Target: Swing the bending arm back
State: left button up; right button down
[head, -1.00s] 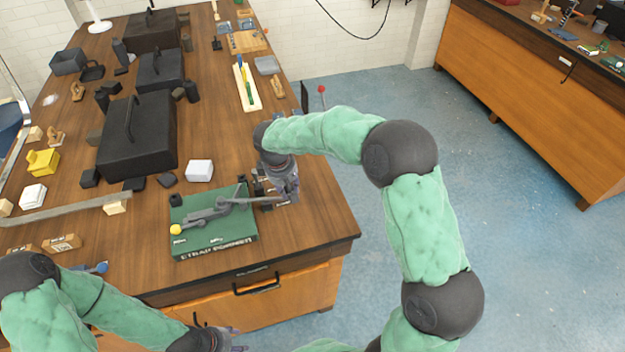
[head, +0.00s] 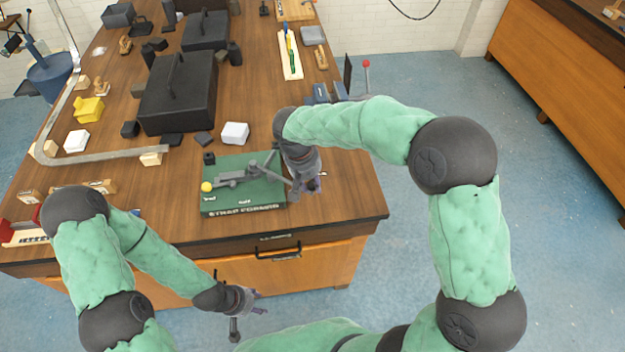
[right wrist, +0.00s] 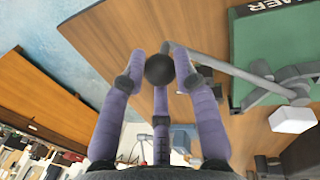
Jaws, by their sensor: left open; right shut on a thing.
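The strap former has a green base (head: 224,208) near the table's front right corner. It also shows at the upper right of the right wrist view (right wrist: 245,58). A yellow ball (head: 206,186) sits at its left side. Its grey bending arm (head: 272,174) reaches right, past the base's edge, to my right gripper (head: 314,184). In the right wrist view the arm's rod (right wrist: 212,63) ends in a dark ball knob (right wrist: 160,69), with my right fingers shut around it. My left gripper (head: 256,300) is open and empty, in front of the table and away from the strap former.
A white block (head: 235,133) and a large black toolbox (head: 178,105) stand behind the strap former. A bent metal strip (head: 105,156) lies to the left. A red-topped lever (head: 366,75) rises by the table's right edge. Blue floor is open to the right.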

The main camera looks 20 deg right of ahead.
jog(key=shift+s+f, duration=0.1)
jog(key=shift+s, duration=0.15)
jog(key=c, duration=1)
grip_release()
jog(key=shift+o, duration=0.3)
jog(key=shift+s+a, duration=0.1)
jog(key=shift+r, duration=0.3)
notch_tip(320, 180, up, 11)
jog(key=a, duration=0.2)
jog(key=shift+a+r, duration=0.2)
